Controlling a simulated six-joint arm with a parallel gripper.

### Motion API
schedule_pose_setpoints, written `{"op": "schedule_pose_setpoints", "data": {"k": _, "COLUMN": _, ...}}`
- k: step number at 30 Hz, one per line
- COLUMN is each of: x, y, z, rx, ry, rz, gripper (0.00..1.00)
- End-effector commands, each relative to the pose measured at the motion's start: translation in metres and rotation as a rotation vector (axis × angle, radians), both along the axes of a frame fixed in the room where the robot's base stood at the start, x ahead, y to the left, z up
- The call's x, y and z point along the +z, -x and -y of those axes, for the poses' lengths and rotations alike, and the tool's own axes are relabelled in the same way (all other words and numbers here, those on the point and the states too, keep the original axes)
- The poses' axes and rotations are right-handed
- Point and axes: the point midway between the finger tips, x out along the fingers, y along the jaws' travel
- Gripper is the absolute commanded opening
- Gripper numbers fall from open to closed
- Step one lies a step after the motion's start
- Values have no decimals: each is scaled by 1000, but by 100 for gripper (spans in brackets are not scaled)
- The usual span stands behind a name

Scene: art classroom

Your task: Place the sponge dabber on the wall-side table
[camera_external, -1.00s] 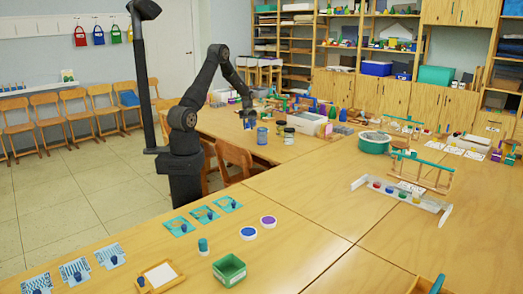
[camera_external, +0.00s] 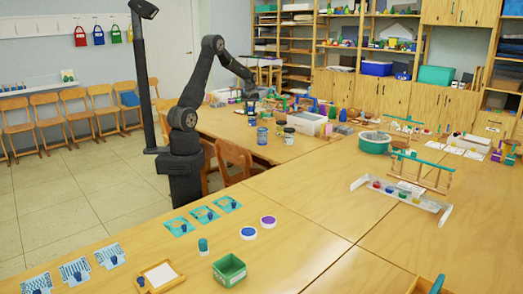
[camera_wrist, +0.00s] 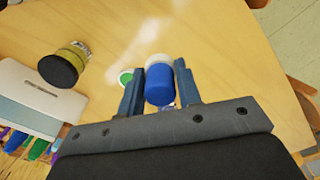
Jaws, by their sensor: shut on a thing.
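My gripper (camera_external: 250,104) is over the back wooden table (camera_external: 318,153). In the wrist view my gripper (camera_wrist: 159,80) is shut on a blue cylinder with a pale rounded end (camera_wrist: 159,96), which looks like the sponge dabber. It sits between both fingers, with the pale end pointing away from me. In the external view it is a small blue shape (camera_external: 251,118) below the gripper, too small to tell whether it touches the table.
A blue jar (camera_external: 262,136) and a dark-lidded jar (camera_external: 289,135) stand close by; the dark-lidded jar (camera_wrist: 60,68) also shows in the wrist view. A white box (camera_external: 306,123) is to the right. Bare tabletop lies beyond the gripper.

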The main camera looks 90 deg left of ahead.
Motion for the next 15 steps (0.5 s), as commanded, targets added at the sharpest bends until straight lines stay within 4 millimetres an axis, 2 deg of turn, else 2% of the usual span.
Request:
{"op": "schedule_pose_setpoints", "data": {"k": 8, "x": 0, "y": -63, "z": 42, "rx": -122, "ry": -1, "rz": 1, "gripper": 10}}
{"op": "schedule_pose_setpoints", "data": {"k": 11, "x": 0, "y": -95, "z": 67, "rx": -187, "ry": -1, "rz": 1, "gripper": 10}}
{"op": "schedule_pose_setpoints", "data": {"k": 15, "x": 0, "y": -142, "z": 114, "rx": -295, "ry": -1, "rz": 1, "gripper": 10}}
